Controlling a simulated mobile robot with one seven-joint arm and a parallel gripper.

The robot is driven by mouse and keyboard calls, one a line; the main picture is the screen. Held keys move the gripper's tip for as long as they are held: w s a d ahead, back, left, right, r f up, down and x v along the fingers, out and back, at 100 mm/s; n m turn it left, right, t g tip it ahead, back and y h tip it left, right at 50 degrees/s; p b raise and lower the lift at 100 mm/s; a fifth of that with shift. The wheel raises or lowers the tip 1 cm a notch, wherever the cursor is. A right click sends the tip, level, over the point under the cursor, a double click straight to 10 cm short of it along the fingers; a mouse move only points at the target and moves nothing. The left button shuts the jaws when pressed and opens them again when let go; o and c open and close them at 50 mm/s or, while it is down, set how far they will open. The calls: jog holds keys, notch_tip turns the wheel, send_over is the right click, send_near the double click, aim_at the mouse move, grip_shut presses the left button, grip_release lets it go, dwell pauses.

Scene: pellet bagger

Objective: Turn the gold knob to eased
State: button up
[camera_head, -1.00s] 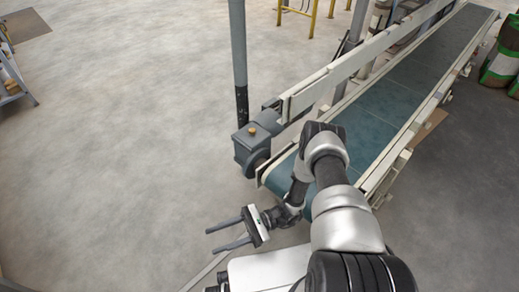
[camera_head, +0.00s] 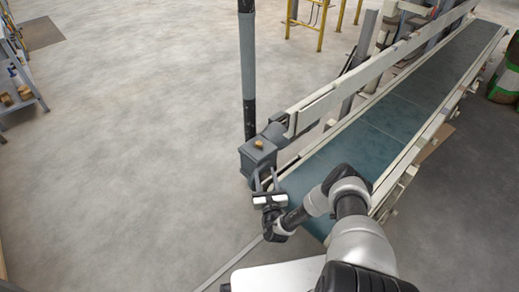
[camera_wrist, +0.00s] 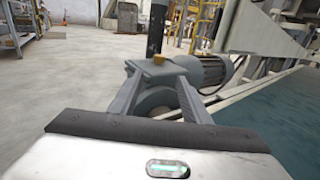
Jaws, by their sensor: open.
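The gold knob (camera_head: 259,144) is a small gold piece on top of a grey box (camera_head: 252,158) at the near end of the conveyor. In the wrist view the gold knob (camera_wrist: 159,59) shows just beyond and between my fingertips, on the box's top. My gripper (camera_head: 265,176) is open and empty, its fingers pointing at the box from the near side. In the wrist view my gripper (camera_wrist: 156,78) has its two fingers apart, overlapping the box front. I cannot tell whether they touch it. The knob's markings are too small to read.
A conveyor with a teal belt (camera_head: 365,147) and pale side rails runs to the back right. A grey motor (camera_wrist: 205,72) adjoins the box. A dark-based post (camera_head: 248,75) stands behind it.

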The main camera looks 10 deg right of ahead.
aim_at(259, 146)
jog(key=w+b, duration=0.4)
jog(key=w, duration=1)
jog(key=shift+w+d+b, duration=0.1)
jog(key=shift+w+b, duration=0.2)
jog(key=shift+b, duration=0.05)
jog(key=shift+w, duration=0.45)
jog(key=c, duration=1)
